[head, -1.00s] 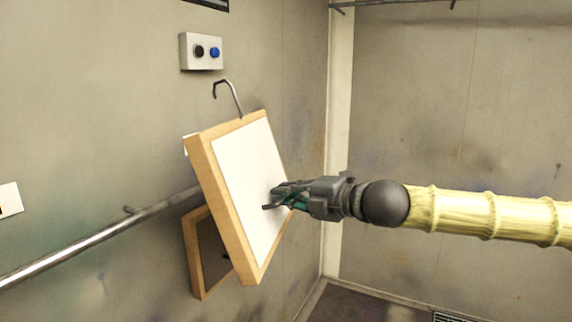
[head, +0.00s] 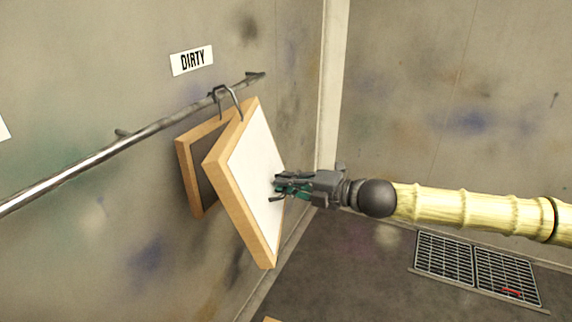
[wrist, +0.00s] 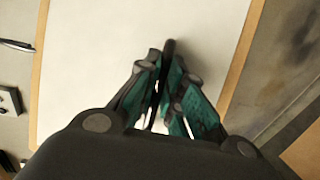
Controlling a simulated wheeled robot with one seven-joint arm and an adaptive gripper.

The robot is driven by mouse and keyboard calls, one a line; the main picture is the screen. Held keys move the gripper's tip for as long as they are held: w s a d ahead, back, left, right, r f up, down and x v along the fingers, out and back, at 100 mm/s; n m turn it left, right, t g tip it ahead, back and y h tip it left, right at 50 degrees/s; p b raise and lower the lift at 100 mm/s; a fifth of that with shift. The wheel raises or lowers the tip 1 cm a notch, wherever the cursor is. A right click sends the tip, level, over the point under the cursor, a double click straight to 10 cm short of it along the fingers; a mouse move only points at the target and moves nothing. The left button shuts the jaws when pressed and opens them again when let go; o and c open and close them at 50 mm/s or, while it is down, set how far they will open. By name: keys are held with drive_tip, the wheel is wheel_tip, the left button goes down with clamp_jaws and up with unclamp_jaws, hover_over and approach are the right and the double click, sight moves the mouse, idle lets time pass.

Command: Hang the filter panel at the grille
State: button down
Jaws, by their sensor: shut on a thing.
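The filter panel (head: 255,165), a white sheet in a pale wooden frame, hangs tilted from my gripper's hold in the head view. Its wire hook (head: 235,95) overlaps the wall rail in the picture; I cannot tell whether it touches. My gripper (head: 278,187) is at the panel's white face, shut on a dark part that I take for its handle. In the wrist view the fingers (wrist: 165,75) close together around that dark bar before the white sheet (wrist: 90,60). A grille (head: 475,268) lies in the floor at the right; no wall grille shows.
A metal rail (head: 75,170) runs along the left wall under a "DIRTY" sign (head: 192,61). A second, dark-faced framed panel (head: 190,180) hangs there, partly behind the held one.

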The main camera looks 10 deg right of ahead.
drive_tip(key=s+a+f+n+g+y, duration=0.1)
drive_tip(key=s+f, duration=0.3)
drive_tip(key=f, duration=0.8)
drive_tip(key=s+a+f+n+g+y, duration=0.1)
drive_tip(key=s+f+n+g, duration=0.1)
drive_tip(key=f, duration=1)
drive_tip(key=shift+s+a+f+g, duration=0.25)
drive_tip(key=shift+s+g, duration=0.25)
drive_tip(key=shift+s, duration=0.35)
drive_tip(key=shift+d, duration=0.1)
